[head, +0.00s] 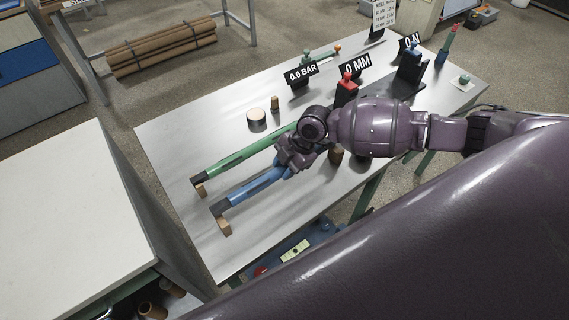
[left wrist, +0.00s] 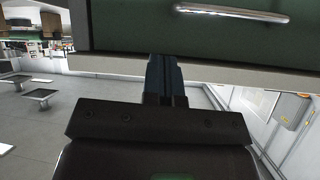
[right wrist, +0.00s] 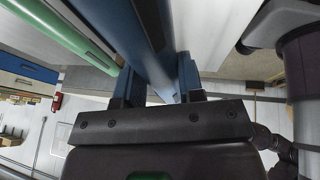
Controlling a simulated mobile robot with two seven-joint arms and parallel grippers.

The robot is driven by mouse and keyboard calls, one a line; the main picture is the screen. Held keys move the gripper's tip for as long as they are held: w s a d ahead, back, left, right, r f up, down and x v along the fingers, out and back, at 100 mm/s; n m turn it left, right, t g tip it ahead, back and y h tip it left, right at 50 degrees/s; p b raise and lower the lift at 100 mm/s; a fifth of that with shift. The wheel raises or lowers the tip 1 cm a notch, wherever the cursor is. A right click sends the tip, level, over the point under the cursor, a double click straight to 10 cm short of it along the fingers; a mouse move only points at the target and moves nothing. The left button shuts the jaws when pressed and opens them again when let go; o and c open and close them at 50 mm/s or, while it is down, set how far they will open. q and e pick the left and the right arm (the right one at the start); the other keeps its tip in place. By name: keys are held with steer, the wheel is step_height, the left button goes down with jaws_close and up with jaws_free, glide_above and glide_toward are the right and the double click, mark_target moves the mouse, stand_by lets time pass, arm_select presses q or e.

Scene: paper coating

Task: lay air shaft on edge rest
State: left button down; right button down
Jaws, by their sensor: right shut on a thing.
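A blue bar (head: 245,191) with a dark end cap lies along the near side of the steel table and is probably the air shaft. My right gripper (head: 284,165) is shut on it near its right visible part; the bar (right wrist: 138,35) runs between the fingers in the right wrist view. A wooden rest (head: 224,227) stands under its left end by the table edge; I cannot tell whether they touch. Another wooden rest (head: 335,156) is partly hidden by my arm. My left gripper (left wrist: 165,80) shows only in its own wrist view, fingers together and empty.
A green bar (head: 235,157) lies parallel behind the blue one, on a wooden rest (head: 200,190). A round tin (head: 256,116), a small brown cylinder (head: 274,103) and label stands (head: 301,74) are farther back. A white table (head: 70,215) is at left.

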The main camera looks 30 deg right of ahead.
steer(key=shift+f+b, duration=0.6)
steer(key=shift+f, duration=0.55)
stand_by(0.4)
stand_by(1.0)
steer(key=shift+f+b, duration=0.4)
steer(key=shift+f, duration=0.5)
steer(key=shift+f+b, duration=0.45)
steer(key=shift+f, duration=0.2)
steer(key=c, duration=0.8)
jaws_free()
steer(key=shift+o, duration=0.7)
steer(key=shift+f, duration=0.1)
steer(key=v, duration=1.1)
steer(key=shift+p, duration=0.35)
